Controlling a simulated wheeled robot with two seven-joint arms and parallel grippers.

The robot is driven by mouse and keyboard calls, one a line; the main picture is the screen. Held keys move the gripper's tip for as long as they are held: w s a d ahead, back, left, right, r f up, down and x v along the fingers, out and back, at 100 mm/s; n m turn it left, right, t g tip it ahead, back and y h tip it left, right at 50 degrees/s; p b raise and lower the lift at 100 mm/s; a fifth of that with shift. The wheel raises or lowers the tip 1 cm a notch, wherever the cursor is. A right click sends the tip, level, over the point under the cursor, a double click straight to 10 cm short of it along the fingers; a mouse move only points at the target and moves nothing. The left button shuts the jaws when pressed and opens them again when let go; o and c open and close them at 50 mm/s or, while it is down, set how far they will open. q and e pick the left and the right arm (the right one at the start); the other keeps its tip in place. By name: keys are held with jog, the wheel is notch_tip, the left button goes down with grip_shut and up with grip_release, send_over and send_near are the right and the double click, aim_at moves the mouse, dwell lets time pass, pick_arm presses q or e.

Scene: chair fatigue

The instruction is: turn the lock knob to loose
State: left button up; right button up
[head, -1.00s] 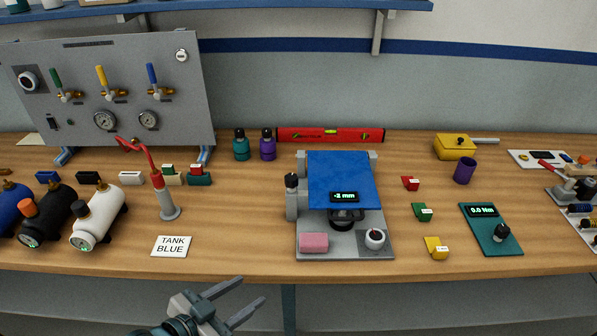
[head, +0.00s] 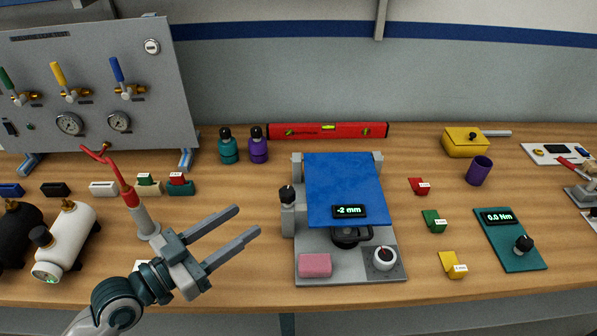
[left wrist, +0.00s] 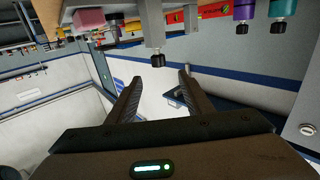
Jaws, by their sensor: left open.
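A test stand with a blue plate (head: 343,185) and a "-2 mm" display stands mid-bench. A white round knob (head: 385,258) with a dark pointer sits at its front right corner. A black-capped grey post (head: 288,210) stands at its left side. I cannot tell from labels which of these is the lock knob. My left gripper (head: 248,219) is open and empty, left of the post and apart from it. In the left wrist view the post with its black cap (left wrist: 156,45) appears upside down beyond the open fingers (left wrist: 158,85). My right gripper is not in view.
A pink block (head: 315,265) lies on the stand's front left. A red-tipped tool (head: 145,215) stands behind my left arm. Teal (head: 228,148) and purple (head: 258,148) bottles stand behind. Small coloured blocks and a torque meter (head: 510,240) lie to the right.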

aim_at(293, 188)
pick_arm(q)
jog(key=shift+p+x, duration=3)
jog(key=shift+x, duration=5.65)
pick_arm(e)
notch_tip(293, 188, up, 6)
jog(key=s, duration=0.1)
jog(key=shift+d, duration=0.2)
pick_arm(q)
jog(key=shift+s+r, duration=0.1)
jog(key=shift+r, duration=0.05)
